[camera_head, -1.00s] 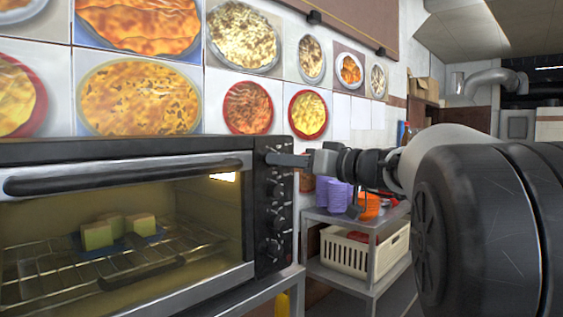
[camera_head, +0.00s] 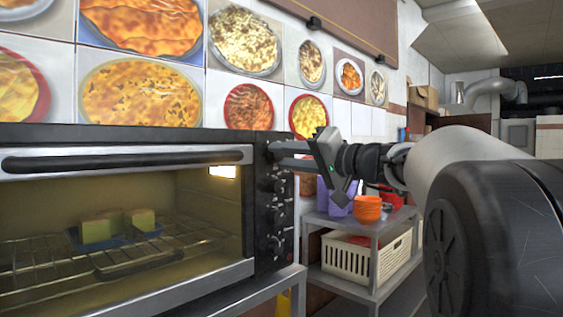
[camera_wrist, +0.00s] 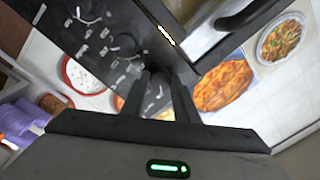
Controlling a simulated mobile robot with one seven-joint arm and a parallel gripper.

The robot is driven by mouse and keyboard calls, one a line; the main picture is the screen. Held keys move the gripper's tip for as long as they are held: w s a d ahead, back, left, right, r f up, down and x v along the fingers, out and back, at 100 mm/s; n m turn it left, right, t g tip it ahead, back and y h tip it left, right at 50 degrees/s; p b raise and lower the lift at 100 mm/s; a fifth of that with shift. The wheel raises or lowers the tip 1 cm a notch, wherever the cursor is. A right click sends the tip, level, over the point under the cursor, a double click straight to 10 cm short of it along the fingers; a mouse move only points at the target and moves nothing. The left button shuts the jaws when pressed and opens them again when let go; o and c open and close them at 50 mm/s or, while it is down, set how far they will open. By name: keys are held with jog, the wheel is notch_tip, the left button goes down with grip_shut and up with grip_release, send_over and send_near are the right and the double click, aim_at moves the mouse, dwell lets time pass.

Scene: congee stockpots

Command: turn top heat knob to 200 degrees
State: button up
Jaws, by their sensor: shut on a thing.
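The black toaster oven (camera_head: 100,133) stands at the left in the head view. Its control panel (camera_head: 262,205) runs down the right of its front and carries a column of dark knobs. My gripper (camera_head: 278,150) is at the top of this panel, its fingers shut on the top heat knob (camera_head: 270,151). The fingers mostly hide that knob. In the wrist view, my gripper (camera_wrist: 166,78) reaches to the panel, with a lower knob (camera_wrist: 125,42) and pale markings beside it. The knob's pointer and the 200 mark cannot be read.
The closed glass door has a long handle (camera_head: 120,160). Pale food cubes (camera_head: 97,230) on a blue dish sit on the rack inside. To the right, a metal shelf (camera_head: 350,222) holds purple items, orange bowls (camera_head: 367,208) and a cream basket (camera_head: 345,260). Food pictures cover the wall behind.

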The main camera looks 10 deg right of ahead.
jog(key=m, duration=0.4)
jog(key=shift+m, duration=0.4)
jog(key=m, duration=0.4)
jog(key=shift+r+t, duration=0.1)
jog(key=shift+t, duration=0.2)
jog(key=shift+s+m+h+p, duration=0.1)
jog(key=shift+m+h+p, duration=0.4)
jog(key=shift+m+p, duration=2.25)
jog(key=shift+m+b, duration=1)
jog(key=shift+m, duration=0.25)
jog(key=o, duration=1.1)
jog(key=shift+c, duration=0.2)
